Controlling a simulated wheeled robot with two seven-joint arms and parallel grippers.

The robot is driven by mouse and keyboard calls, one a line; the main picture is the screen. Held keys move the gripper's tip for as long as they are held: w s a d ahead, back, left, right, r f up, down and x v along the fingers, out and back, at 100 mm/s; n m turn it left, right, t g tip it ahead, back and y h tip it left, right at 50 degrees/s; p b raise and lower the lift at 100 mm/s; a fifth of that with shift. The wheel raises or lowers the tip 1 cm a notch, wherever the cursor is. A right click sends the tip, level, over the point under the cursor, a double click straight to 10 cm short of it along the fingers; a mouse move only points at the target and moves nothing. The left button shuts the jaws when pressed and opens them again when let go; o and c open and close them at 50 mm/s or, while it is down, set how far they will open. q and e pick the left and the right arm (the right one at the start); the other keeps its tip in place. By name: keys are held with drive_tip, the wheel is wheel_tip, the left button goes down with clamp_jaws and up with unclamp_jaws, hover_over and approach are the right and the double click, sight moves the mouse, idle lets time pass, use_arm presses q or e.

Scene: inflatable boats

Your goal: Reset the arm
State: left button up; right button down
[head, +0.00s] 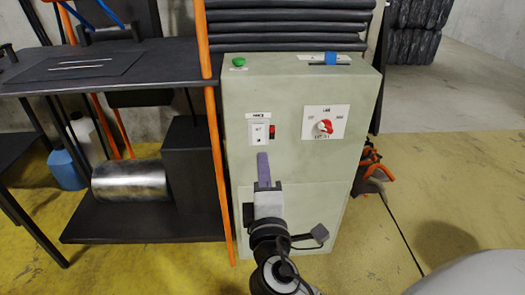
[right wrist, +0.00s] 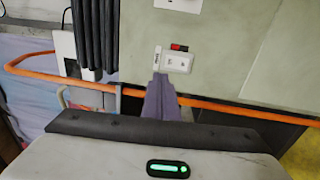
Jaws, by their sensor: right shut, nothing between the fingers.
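My right gripper (head: 263,158) reaches up from the bottom of the head view, in front of the pale green control cabinet (head: 290,88). Its purple-grey fingers are closed together and hold nothing. The tips appear just below a small white panel (head: 259,131) with a red switch (head: 271,131) beside it. In the right wrist view, the shut fingers (right wrist: 161,82) point toward the white panel (right wrist: 178,62) and its red switch (right wrist: 179,47). I cannot tell whether the tips touch the cabinet. My left gripper is not in view.
The cabinet has a red knob (head: 325,126), a green button (head: 239,62) and a blue handle (head: 330,58). An orange pole (head: 212,150) stands at its left edge, beside a dark shelf (head: 110,222) with a metal cylinder (head: 130,181). Yellow floor (head: 420,190) is open at right.

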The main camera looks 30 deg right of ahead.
drive_tip(key=shift+s+a+r, duration=0.1)
drive_tip(key=shift+s+a, duration=0.25)
drive_tip(key=shift+s, duration=0.2)
